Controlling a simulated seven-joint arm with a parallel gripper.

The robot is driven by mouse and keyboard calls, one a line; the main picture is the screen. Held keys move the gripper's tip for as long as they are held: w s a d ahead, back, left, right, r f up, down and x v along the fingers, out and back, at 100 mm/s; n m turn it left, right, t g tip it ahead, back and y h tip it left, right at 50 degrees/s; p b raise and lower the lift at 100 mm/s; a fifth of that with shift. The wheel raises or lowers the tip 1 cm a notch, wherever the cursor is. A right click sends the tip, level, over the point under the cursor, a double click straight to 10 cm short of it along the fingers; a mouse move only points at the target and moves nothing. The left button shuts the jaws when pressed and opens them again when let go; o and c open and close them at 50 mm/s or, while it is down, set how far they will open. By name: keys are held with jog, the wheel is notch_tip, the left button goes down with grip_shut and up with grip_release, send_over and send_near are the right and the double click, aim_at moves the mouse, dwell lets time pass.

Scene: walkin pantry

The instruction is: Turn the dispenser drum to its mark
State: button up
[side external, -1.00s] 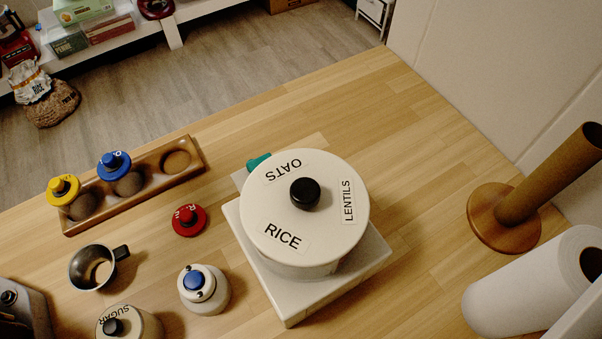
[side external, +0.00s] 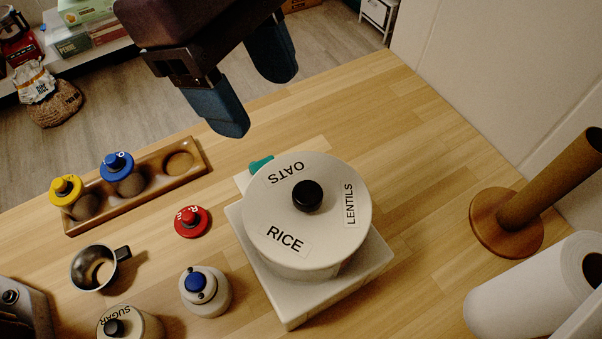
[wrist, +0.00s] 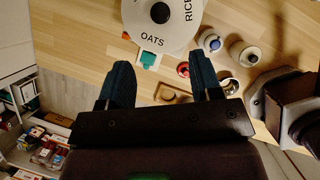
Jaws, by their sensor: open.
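The dispenser drum (side external: 325,241) is a round cream-white drum with a black centre knob (side external: 307,196) and labels OATS, LENTILS and RICE on its top. It sits on a square white base (side external: 290,312). A teal piece (side external: 261,164) sticks out at its far left edge, beside OATS; it also shows in the wrist view (wrist: 149,59). My gripper (side external: 262,105) is open and empty, above and beyond the drum, apart from it. In the wrist view, the drum (wrist: 165,25) lies ahead of my two blue fingers (wrist: 162,82), with OATS nearest them.
A wooden tray (side external: 189,152) with yellow-topped and blue-topped jars stands left. A red lid (side external: 192,221), metal cup (side external: 92,270), white jar (side external: 207,296) and sugar jar (side external: 130,325) lie nearer.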

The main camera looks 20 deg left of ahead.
aim_at(305, 191)
jog(key=x, duration=1.2)
jog(key=shift+f, duration=0.15)
jog(key=shift+c, duration=0.4)
grip_shut()
